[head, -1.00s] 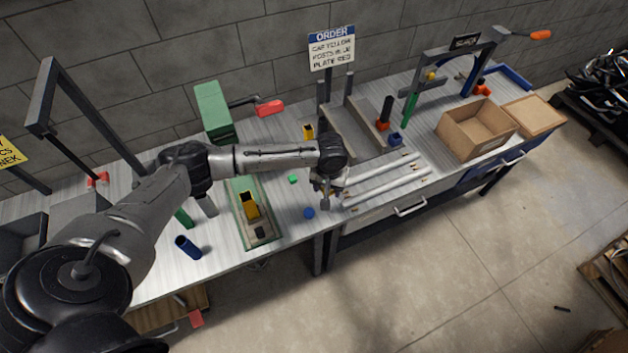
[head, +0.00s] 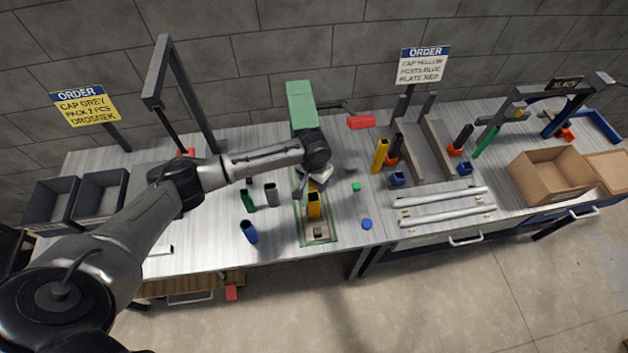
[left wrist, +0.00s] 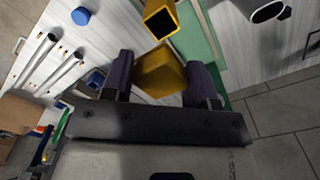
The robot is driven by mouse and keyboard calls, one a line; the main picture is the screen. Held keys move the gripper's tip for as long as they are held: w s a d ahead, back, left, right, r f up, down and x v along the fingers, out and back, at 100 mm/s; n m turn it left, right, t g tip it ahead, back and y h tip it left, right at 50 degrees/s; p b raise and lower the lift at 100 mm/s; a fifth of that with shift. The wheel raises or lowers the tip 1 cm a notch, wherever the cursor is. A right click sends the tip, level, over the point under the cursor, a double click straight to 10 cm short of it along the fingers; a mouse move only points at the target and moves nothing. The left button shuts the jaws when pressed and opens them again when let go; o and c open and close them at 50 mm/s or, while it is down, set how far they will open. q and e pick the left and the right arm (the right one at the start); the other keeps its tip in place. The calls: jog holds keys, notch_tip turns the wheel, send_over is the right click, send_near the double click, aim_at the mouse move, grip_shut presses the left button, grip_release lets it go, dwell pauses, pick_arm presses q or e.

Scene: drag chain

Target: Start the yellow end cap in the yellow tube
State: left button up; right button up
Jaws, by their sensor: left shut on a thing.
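The yellow tube (head: 314,206) stands upright on a green-edged fixture, its dark square opening facing up. It also shows at the top of the left wrist view (left wrist: 160,20). My left gripper (head: 312,182) is above and just behind the tube in the head view. In the left wrist view its dark fingers (left wrist: 160,78) are shut on the yellow end cap (left wrist: 160,70), a blocky piece. The cap appears close beside the tube's open end, not in it; the exact gap is hard to tell. In the head view the gripper mostly hides the cap. My right gripper is not in view.
A blue tube (head: 249,232), a grey tube (head: 271,194) and a green tube (head: 248,200) stand left of the fixture (head: 330,238). A green press with a red handle (head: 361,122) stands behind. White rods (head: 440,197) and a cardboard box (head: 549,176) lie right.

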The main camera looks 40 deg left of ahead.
aim_at(313, 188)
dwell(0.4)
pick_arm(q)
jog(key=shift+a+r+p, duration=0.1)
jog(key=shift+r+p, duration=0.05)
jog(key=shift+p, duration=0.45)
jog(key=shift+f, duration=0.3)
jog(key=shift+f+b, duration=0.95)
jog(key=shift+f, duration=1)
jog(key=shift+f+b, duration=0.3)
jog(key=shift+f, duration=0.5)
jog(key=shift+p, duration=0.5)
